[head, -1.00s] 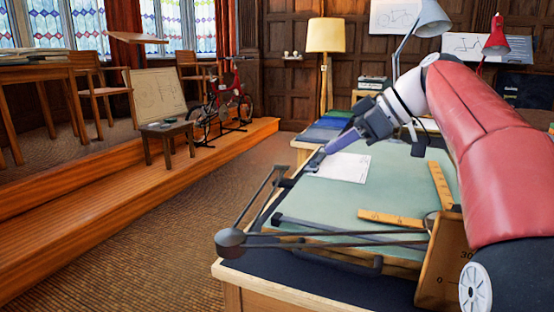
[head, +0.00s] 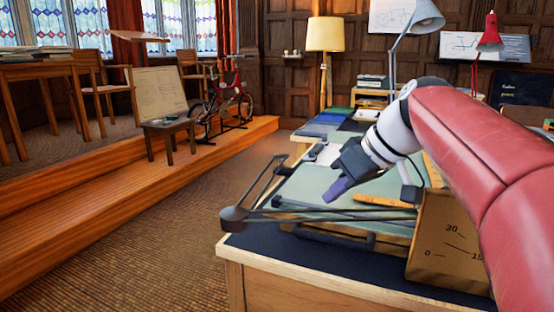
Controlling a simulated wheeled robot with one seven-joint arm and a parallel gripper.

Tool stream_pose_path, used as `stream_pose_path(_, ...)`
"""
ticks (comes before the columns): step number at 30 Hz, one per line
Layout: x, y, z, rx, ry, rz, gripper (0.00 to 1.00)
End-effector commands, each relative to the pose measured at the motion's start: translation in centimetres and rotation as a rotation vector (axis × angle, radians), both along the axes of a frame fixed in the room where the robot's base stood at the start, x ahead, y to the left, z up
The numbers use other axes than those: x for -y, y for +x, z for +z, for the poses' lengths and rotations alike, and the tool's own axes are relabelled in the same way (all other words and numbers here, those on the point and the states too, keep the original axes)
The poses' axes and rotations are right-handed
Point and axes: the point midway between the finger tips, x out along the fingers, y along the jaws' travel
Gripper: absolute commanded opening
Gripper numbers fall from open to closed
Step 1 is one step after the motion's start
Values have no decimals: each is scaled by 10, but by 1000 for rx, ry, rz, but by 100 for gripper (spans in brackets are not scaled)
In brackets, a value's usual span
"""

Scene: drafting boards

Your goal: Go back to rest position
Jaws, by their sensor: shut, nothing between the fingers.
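My arm, with a red sleeve-like link, reaches in from the right in the head view. My gripper (head: 338,188) is shut and empty, with its purple-grey fingers pointing down and left. It is above the green drafting board (head: 312,183), near the board's front-left part. I cannot tell the exact gap between the fingertips and the board. My wrist and arm hide much of the board's right side and back.
A dark drafting arm with a round weight (head: 234,218) juts past the desk's left edge. A wooden angle scale (head: 447,245) stands at the board's front right. White paper (head: 328,153) and a wooden ruler (head: 385,201) lie on the board. Carpet (head: 170,230) is clear at left.

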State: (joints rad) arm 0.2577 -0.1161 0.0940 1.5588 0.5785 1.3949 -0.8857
Motion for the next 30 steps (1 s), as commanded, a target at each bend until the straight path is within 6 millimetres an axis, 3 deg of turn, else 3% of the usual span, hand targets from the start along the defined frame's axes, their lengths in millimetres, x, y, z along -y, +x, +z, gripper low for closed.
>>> stream_pose_path(5,4,-57,-62,-81,-76,-231,0)
stream_pose_path(9,20,-114,-129,-111,-137,-459,0)
stream_pose_path(15,41,-169,-205,-96,-170,-668,0)
stream_pose_path(21,48,-186,-233,-81,-174,-736,0)
stream_pose_path(30,48,-187,-233,-83,-174,-740,0)
